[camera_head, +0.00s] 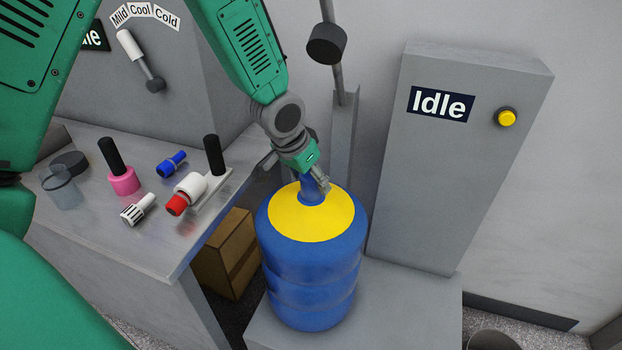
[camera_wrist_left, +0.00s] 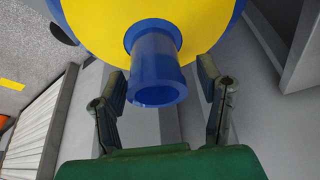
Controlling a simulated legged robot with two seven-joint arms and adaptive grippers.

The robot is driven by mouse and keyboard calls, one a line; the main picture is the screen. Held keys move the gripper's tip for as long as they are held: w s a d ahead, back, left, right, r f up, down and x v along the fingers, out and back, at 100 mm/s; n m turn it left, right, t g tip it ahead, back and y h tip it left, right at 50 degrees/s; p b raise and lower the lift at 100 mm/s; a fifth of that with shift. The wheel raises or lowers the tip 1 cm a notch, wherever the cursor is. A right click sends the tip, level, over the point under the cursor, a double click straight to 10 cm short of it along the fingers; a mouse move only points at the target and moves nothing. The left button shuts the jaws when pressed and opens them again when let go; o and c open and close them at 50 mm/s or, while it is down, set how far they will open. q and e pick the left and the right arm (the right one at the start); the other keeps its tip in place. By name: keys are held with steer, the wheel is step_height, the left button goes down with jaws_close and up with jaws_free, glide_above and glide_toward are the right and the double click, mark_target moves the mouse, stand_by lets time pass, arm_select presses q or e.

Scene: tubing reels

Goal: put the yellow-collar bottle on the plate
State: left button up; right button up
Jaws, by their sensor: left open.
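The yellow-collar bottle (camera_head: 312,265) is a large blue ribbed jug with a yellow top and a blue neck. It stands upright on a grey platform (camera_head: 405,315) in the head view. No separate plate can be made out; the bottle hides part of the platform. My left gripper (camera_head: 322,185) is at the bottle's neck. In the left wrist view, the open fingers (camera_wrist_left: 163,105) are on either side of the blue neck (camera_wrist_left: 155,65), with gaps at both sides. My right gripper is not in view.
A grey "Idle" panel (camera_head: 450,170) with a yellow button (camera_head: 506,117) stands behind right of the bottle. A bench (camera_head: 150,240) at left holds several small fittings. A cardboard box (camera_head: 228,255) sits below it. A post with a dark knob (camera_head: 327,44) rises behind the bottle.

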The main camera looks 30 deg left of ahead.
arm_select(q)
steer(key=d+p+v, duration=0.1)
steer(key=p+v, duration=0.1)
steer(key=v, duration=0.9)
steer(key=s+d+f+g, duration=0.1)
steer(key=s+f, duration=0.4)
steer(key=f, duration=0.4)
steer(key=s+d+f+g, duration=0.1)
steer(key=s+d+f, duration=0.1)
steer(key=s+f, duration=0.5)
steer(key=s+f+n+g, duration=0.1)
steer(key=s+f, duration=1.1)
steer(key=s, duration=0.2)
steer(key=shift+g+y, duration=0.3)
steer(key=shift+g, duration=0.1)
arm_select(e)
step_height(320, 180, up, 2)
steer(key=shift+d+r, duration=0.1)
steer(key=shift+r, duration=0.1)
arm_select(q)
steer(key=shift+d+f, duration=0.1)
steer(key=shift+d, duration=0.05)
steer(key=shift+c, duration=0.5)
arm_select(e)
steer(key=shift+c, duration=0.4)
